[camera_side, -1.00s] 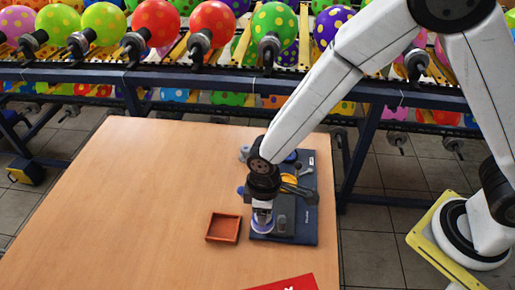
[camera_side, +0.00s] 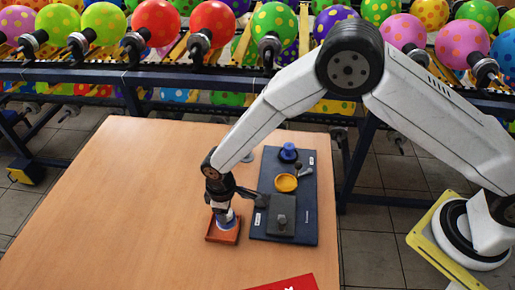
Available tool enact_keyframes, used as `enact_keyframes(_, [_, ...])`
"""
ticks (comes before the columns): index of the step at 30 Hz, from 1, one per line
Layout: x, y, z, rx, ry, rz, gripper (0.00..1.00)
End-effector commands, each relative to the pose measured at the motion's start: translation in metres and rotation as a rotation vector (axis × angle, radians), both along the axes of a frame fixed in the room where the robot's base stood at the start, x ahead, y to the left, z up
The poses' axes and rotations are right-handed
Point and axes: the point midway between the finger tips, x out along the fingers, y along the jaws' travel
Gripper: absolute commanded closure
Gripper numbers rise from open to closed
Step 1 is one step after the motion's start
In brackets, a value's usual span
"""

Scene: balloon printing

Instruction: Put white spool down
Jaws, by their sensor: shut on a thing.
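The white spool (camera_side: 227,222), with a bluish-purple lower rim, is at the small brown square tray (camera_side: 211,238). My gripper (camera_side: 223,211) points down and is shut on the spool from above. The spool shows inside the outline of the tray. I cannot tell whether its underside touches the tray floor. The gripper and wrist hide the spool's upper part and the tray's far side.
A dark blue board (camera_side: 302,215) lies right of the tray, bearing a yellow dish (camera_side: 286,183), a blue knob-like part (camera_side: 289,152) and a grey block (camera_side: 281,214). A red sheet (camera_side: 290,284) lies at the front edge. The table's left side (camera_side: 130,200) is clear.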

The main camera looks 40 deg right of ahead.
Motion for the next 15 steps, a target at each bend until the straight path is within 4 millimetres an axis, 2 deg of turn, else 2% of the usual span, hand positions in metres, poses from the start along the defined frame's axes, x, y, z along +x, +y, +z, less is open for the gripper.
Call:
enact_keyframes(6, [0.0083, 0.0041, -0.0107, 0.000, 0.000, 0.000, 0.93])
enact_keyframes(15, [0.0109, 0.0055, -0.0137, 0.001, -0.001, 0.000, 0.93])
